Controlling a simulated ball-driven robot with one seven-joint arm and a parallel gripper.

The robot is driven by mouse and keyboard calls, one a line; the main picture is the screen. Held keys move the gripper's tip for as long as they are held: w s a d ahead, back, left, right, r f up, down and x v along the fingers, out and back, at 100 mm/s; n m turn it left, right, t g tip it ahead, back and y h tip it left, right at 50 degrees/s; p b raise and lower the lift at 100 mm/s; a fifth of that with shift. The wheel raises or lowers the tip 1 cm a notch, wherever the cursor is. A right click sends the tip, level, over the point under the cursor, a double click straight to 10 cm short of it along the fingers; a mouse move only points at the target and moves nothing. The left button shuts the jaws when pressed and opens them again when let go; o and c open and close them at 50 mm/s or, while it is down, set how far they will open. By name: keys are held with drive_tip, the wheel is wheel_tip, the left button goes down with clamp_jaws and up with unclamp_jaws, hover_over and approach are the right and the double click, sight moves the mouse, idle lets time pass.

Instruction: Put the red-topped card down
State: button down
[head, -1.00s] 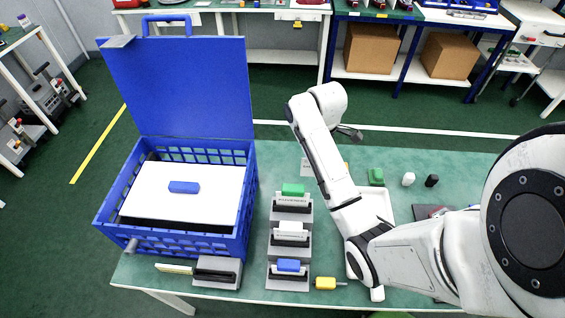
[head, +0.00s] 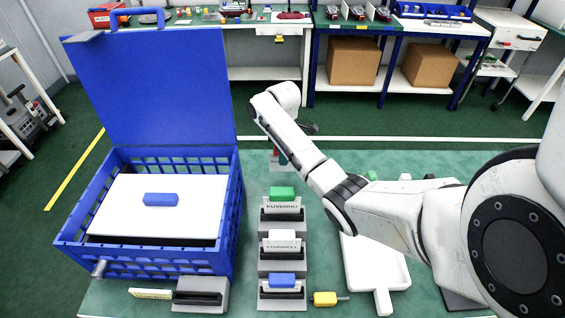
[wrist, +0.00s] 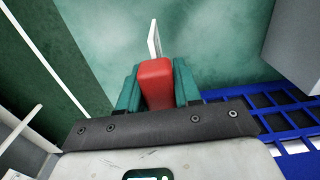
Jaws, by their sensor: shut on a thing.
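My gripper (wrist: 156,88) is shut on the red top of the red-topped card (wrist: 156,80) in the wrist view. The red block sits between the two teal fingers, and a thin white card (wrist: 154,38) sticks out beyond it over the green surface. In the head view, a small red part of it (head: 282,158) shows beside my forearm, near the far edge of the table and behind the row of holders. The fingers are mostly hidden there. I cannot tell whether the card touches the table.
Stepped grey holders hold a green-topped card (head: 282,193), a white-topped card (head: 282,236) and a blue-topped card (head: 282,281). A grey slotted holder (head: 201,297) looks empty. An open blue crate (head: 70,255) stands left.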

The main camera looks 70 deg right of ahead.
drive_tip(key=shift+w+d+f, duration=0.2)
drive_tip(key=shift+w+f, duration=0.05)
drive_tip(key=shift+f, duration=1.7)
drive_tip(key=shift+f, duration=0.1)
drive_tip(key=c, duration=0.8)
unclamp_jaws()
wheel_tip(320, 180, up, 12)
drive_tip(key=shift+r, duration=0.15)
